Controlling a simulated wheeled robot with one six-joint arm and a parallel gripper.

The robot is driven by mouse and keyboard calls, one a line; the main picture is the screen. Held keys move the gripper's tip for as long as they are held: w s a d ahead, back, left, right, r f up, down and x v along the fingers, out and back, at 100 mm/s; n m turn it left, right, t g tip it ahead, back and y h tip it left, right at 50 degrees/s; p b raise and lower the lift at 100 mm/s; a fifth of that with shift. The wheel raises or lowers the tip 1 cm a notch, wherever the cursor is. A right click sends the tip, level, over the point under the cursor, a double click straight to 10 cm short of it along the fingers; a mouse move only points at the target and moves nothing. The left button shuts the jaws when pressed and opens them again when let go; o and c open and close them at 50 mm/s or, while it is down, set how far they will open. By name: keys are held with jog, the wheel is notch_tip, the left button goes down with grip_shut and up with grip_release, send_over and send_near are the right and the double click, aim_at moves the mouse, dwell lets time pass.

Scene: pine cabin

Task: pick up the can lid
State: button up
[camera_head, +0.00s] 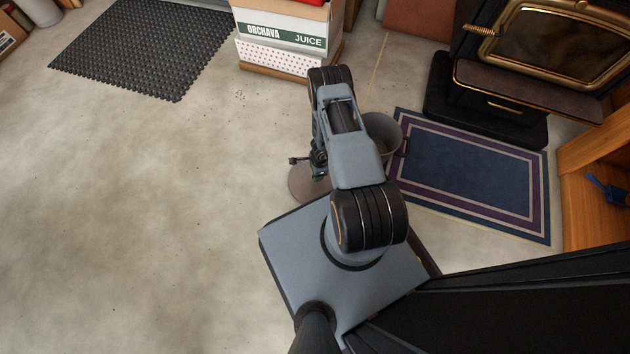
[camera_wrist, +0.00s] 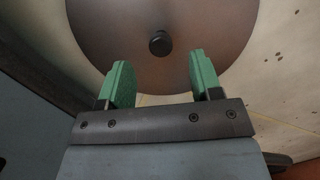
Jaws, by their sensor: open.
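The can lid (camera_wrist: 105,35) is a round, brownish disc with a small dark knob (camera_wrist: 160,43) at its middle, in the wrist view. In the head view the lid (camera_head: 303,188) lies on the floor beside my base, partly hidden by my arm. My gripper (camera_wrist: 160,76) is open, its two green fingers apart and nothing between them. The knob shows just beyond the fingertips, roughly centred between them. In the head view my gripper (camera_head: 308,160) is over the lid, small and partly covered by my arm.
A grey can (camera_head: 385,132) stands behind my arm by a blue bordered rug (camera_head: 475,175). A stove (camera_head: 520,75) is at the back right. A juice carton (camera_head: 285,40) stands at the back. A black mat (camera_head: 150,45) lies back left. The left floor is clear.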

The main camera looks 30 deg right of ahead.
jog(key=shift+a+f+b, duration=0.2)
jog(key=shift+f+b, duration=1.65)
jog(key=shift+f, duration=0.85)
jog(key=shift+r, duration=0.1)
grip_shut()
jog(key=shift+w, duration=0.1)
